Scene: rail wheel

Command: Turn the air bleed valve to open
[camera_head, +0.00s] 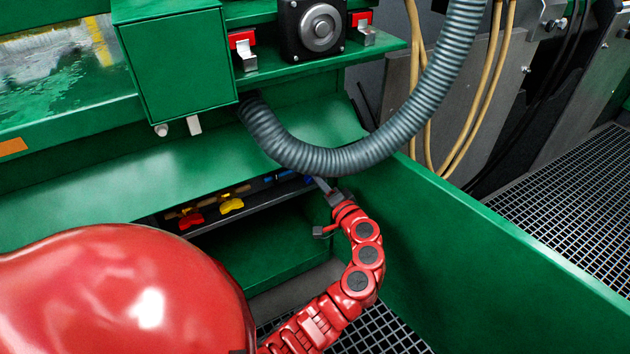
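A row of small valves sits in a dark recess under the green panel, left of centre. I see a red handle (191,221), a yellow handle (231,206) and blue parts (275,178) further right. I cannot tell which one is the air bleed valve. The fingertips are small and partly hidden, so opening and contact are unclear. My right gripper is not in view.
A thick grey corrugated hose (350,155) loops down just above the gripper. A green side wall (470,260) stands to the right. A green box (177,65) and a round black-framed dial (316,27) are above. Tan cables (490,85) hang at the upper right.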

